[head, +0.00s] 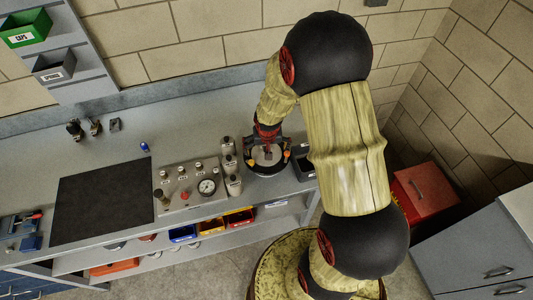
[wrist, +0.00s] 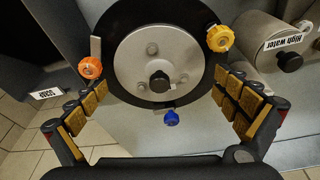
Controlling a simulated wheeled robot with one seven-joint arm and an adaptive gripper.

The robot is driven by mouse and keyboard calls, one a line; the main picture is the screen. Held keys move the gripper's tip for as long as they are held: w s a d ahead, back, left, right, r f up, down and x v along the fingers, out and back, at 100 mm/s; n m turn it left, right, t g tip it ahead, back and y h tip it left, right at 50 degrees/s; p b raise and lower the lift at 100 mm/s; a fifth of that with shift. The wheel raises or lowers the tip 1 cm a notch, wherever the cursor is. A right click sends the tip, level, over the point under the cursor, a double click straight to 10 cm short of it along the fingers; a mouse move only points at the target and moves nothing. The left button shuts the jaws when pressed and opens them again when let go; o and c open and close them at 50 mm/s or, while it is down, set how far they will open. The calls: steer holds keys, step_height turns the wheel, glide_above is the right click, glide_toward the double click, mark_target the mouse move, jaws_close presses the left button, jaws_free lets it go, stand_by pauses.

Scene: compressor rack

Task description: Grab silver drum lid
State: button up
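The silver drum lid (wrist: 190,62) is a round metal disc with a black centre knob (wrist: 159,81) and several small bolts, set inside a black ring. An orange knob (wrist: 90,67), a yellow knob (wrist: 219,38) and a blue knob (wrist: 171,118) sit around its edge. In the head view the lid (head: 267,158) is on the drum at the bench's right part, partly hidden by my gripper. My gripper (wrist: 162,88) is open, its padded fingers spread wide on either side of the lid's near part, with nothing between the pads that I can see gripped.
A panel with a gauge (head: 208,186) and several cylinders (head: 228,160) stand left of the drum; one labelled "High water" (wrist: 268,42) is close to my right finger. A dark bin (head: 303,162) stands right of the drum. A black mat (head: 100,200) lies further left.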

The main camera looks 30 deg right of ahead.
steer(key=shift+c, duration=1.2)
steer(key=shift+s, duration=0.1)
steer(key=c, duration=0.7)
